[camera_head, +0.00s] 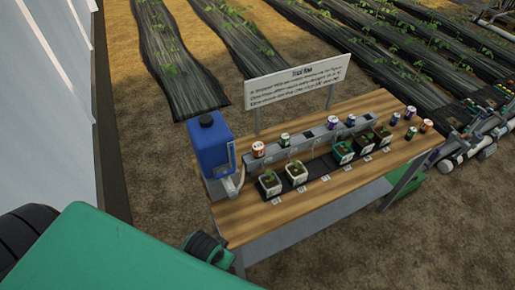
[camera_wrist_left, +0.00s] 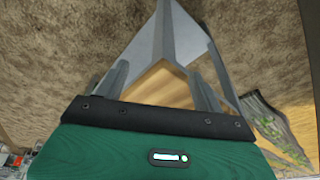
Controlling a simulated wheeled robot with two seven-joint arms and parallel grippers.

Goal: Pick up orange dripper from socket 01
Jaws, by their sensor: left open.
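An orange-and-white dripper (camera_head: 258,149) stands upright at the left end of the grey rail (camera_head: 306,140) on the wooden table, next to the blue tank. Another orange-marked dripper (camera_head: 426,126) stands at the table's right end. The socket numbers are too small to read. My left arm's green link fills the lower left of the head view, and its fingers are not visible there. In the left wrist view my left gripper (camera_wrist_left: 160,78) has its fingers apart and empty, with a table corner beyond them. No dripper shows in that view. My right gripper is in neither view.
The blue tank (camera_head: 209,143) stands at the table's left end. More drippers stand along the rail and at right. A sign (camera_head: 297,81) rises behind. The table's front strip (camera_head: 300,205) is mostly clear.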

